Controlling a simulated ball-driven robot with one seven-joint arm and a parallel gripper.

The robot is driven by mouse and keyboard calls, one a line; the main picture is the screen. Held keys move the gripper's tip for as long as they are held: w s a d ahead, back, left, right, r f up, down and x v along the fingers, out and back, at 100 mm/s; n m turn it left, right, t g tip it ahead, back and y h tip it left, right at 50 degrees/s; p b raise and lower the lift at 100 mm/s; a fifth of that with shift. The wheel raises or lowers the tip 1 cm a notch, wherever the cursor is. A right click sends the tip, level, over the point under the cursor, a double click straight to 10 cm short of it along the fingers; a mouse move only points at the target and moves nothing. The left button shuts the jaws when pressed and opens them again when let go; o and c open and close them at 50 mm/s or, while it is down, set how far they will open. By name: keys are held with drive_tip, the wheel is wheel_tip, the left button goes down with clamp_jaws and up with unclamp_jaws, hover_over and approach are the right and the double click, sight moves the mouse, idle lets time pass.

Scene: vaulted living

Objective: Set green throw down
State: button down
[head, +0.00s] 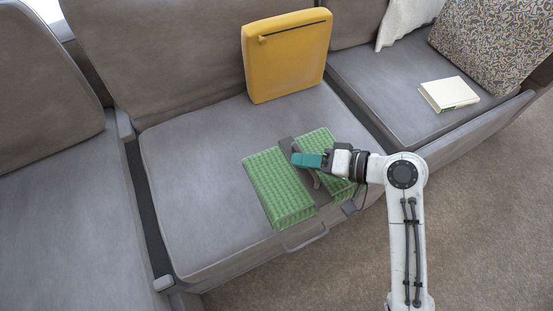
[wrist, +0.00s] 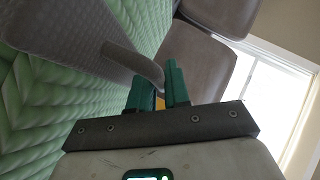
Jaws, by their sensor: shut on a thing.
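The green throw (head: 276,190) is a folded, ribbed bundle with a grey band across its middle and a grey handle. It is at the front right part of the middle sofa seat (head: 190,185) in the head view. I cannot tell whether it touches the seat or hangs just above it. My gripper (head: 300,160) is shut on the grey handle, over the band. In the wrist view, the teal fingers (wrist: 157,85) close around the handle's end, and the throw's green surface (wrist: 35,110) fills the left side.
A yellow cushion (head: 285,55) leans on the middle backrest. A cream book (head: 448,94) lies on the right seat, near a patterned pillow (head: 495,42) and a white cloth (head: 405,18). The left part of the middle seat is clear. Brown carpet (head: 480,210) lies in front.

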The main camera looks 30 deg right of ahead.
sight(281, 154)
drive_tip(key=w, duration=0.1)
drive_tip(key=w+f, duration=0.1)
drive_tip(key=w+a+f+b, duration=0.1)
drive_tip(key=w, duration=0.1)
drive_tip(key=w+f+b, duration=0.1)
drive_tip(key=w+f, duration=0.1)
drive_tip(key=w+a+f+b, duration=0.1)
drive_tip(key=w+f, duration=0.1)
drive_tip(key=f, duration=0.2)
drive_tip(key=f+b, duration=0.2)
drive_tip(key=shift+w+a+f, duration=0.15)
drive_tip(key=shift+w+f, duration=0.1)
drive_tip(key=shift+f, duration=0.1)
drive_tip(key=c, duration=1.1)
unclamp_jaws()
drive_tip(key=p+v, duration=0.3)
drive_tip(key=v, duration=0.9)
drive_tip(key=s+a+f+g, duration=0.1)
drive_tip(key=s+f, duration=0.1)
drive_tip(key=s+a+f+n+g+h, duration=0.1)
drive_tip(key=shift+s+a+f+g, duration=0.2)
drive_tip(key=shift+s+f+g, duration=0.1)
drive_tip(key=shift+s+f, duration=0.1)
drive_tip(key=s+d+f+n+g+h, duration=0.1)
drive_tip(key=s+g+h, duration=0.2)
drive_tip(key=s, duration=0.5)
drive_tip(key=s+d+f+n+g+h, duration=0.2)
drive_tip(key=s+h, duration=0.3)
drive_tip(key=s, duration=0.3)
drive_tip(key=shift+g, duration=0.8)
